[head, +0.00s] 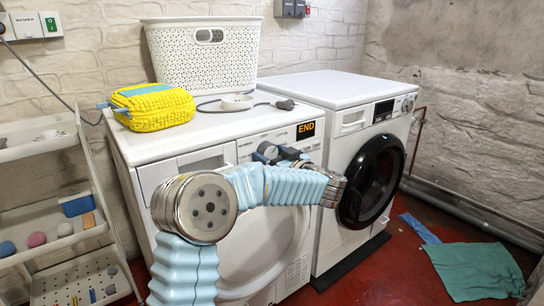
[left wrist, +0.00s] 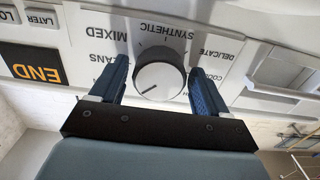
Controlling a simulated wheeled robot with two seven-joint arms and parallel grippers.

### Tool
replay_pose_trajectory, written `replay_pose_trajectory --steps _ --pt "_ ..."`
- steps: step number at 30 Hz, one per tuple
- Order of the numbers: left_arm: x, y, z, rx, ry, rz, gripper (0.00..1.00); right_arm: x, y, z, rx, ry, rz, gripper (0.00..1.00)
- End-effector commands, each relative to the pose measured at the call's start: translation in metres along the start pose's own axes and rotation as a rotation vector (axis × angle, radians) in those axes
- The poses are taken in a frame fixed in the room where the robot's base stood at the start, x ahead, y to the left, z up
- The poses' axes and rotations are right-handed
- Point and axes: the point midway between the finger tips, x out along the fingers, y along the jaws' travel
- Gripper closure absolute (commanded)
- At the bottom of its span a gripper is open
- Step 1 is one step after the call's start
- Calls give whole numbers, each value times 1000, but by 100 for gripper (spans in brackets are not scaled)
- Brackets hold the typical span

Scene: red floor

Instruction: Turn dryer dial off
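The dryer (head: 160,175) is the white machine on the left. Its lit display reads END (head: 305,130), also in the left wrist view (left wrist: 35,65). The dryer dial (left wrist: 160,80) is a round knob with a silver face, ringed by labels such as MIXED, SYNTHETIC and DELICATE. Its dark pointer line points lower left in the upside-down wrist picture. My left gripper (left wrist: 158,70) is open, with one blue finger on each side of the dial; the right finger is very close, but contact cannot be told. In the head view my left gripper (head: 282,153) is at the panel, partly hidden.
A washer (head: 345,205) with a dark round door stands to the right. A white basket (head: 205,55), a yellow bag (head: 152,107) and a cable lie on the dryer. A shelf cart (head: 75,215) is at left. A green cloth (head: 475,270) lies on the red floor.

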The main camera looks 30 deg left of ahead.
Motion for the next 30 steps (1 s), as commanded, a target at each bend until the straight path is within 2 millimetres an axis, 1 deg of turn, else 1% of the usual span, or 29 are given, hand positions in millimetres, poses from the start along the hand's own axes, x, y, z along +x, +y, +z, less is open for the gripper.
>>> replay_pose_trajectory --steps 1,6,8,9,14,20,30 --pt "0 0 0 0 0 0 33 0 0 0 0 0 0 57" --pt "0 0 0 0 0 0 59 0 0 0 0 0 0 57" --pt "0 0 0 0 0 0 68 0 0 0 0 0 0 57" --pt "0 0 0 0 0 0 70 0 0 0 0 0 0 57" --pt "0 0 0 -11 0 0 70 1 0 0 0 0 0 57" --pt "-1 1 1 -77 0 1 70 5 3 -1 2 2 2 57" --pt "-1 1 3 -336 0 2 70 19 13 -3 8 10 8 57"
